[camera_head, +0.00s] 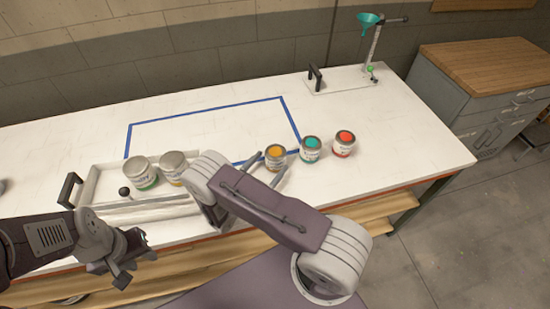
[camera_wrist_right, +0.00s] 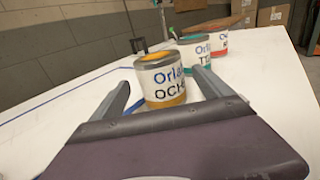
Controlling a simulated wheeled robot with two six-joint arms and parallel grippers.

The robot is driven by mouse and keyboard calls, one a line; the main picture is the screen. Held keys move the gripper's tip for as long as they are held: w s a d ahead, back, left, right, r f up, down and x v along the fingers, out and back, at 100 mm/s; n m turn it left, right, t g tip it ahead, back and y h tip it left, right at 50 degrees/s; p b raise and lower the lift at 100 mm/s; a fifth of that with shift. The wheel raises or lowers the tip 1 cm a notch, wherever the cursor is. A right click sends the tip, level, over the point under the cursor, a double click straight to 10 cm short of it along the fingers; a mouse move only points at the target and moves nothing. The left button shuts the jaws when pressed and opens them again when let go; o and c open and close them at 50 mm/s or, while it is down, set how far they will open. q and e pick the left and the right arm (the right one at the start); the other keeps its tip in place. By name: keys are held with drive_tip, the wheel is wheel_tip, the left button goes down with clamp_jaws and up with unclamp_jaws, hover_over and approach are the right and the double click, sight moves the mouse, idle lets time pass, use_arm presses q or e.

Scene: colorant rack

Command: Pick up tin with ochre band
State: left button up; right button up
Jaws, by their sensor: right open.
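The tin with the ochre band (camera_head: 275,157) stands upright on the white table, left of the teal and red tins. In the right wrist view the ochre tin (camera_wrist_right: 162,80) shows its white label and ochre lid and band. My right gripper (camera_head: 268,167) is open, with its fingers pointing at the tin. In the wrist view the fingers (camera_wrist_right: 163,88) lie to either side of the tin's lower part, with gaps showing. My left gripper (camera_head: 138,252) hangs at the table's front edge, apart from the tins; its jaw state is unclear.
The teal tin (camera_head: 310,149) and red tin (camera_head: 343,143) stand close to the right. A white tray (camera_head: 100,190) at left holds a green-banded tin (camera_head: 141,173) and a yellow-banded tin (camera_head: 173,167). A blue-taped rectangle (camera_head: 205,108) behind is clear. A funnel stand (camera_head: 373,50) is at the back.

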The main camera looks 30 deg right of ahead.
sight(275, 152)
drive_tip(key=x, duration=0.4)
drive_tip(key=shift+a, duration=0.1)
drive_tip(key=c, duration=1.6)
drive_tip(key=shift+r, duration=0.5)
wheel_tip(275, 152, up, 3)
drive_tip(key=shift+r, duration=0.1)
drive_tip(key=s+d+r, duration=0.6)
drive_tip(key=s+d, duration=0.2)
drive_tip(key=shift+s+d+r, duration=0.15)
drive_tip(key=shift+d+r, duration=0.1)
drive_tip(key=shift+r, duration=0.15)
